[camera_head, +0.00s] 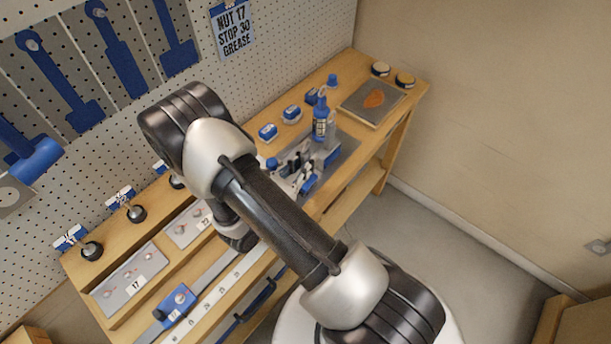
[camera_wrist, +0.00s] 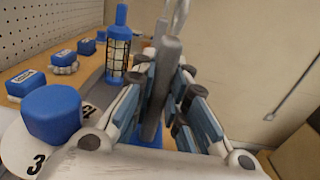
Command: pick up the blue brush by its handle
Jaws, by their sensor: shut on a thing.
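My gripper (camera_wrist: 165,75) has its fingers on both sides of a dark grey upright handle and is shut on it. I take this handle (camera_wrist: 160,85) to be the blue brush's; a thin metal piece rises at its top. Some blue shows low between the fingers, and the rest of the brush is hidden. In the head view my gripper (camera_head: 298,168) is over the bench's far half, with a blue part (camera_head: 309,184) beside it. Whether the brush is clear of the bench I cannot tell.
A blue bottle (camera_head: 320,120) stands close behind my gripper. A blue-capped thing (camera_wrist: 52,113) is near the left finger. Several small blue blocks (camera_head: 268,131) line the pegboard side. A board with an orange patch (camera_head: 373,99) lies at the far end.

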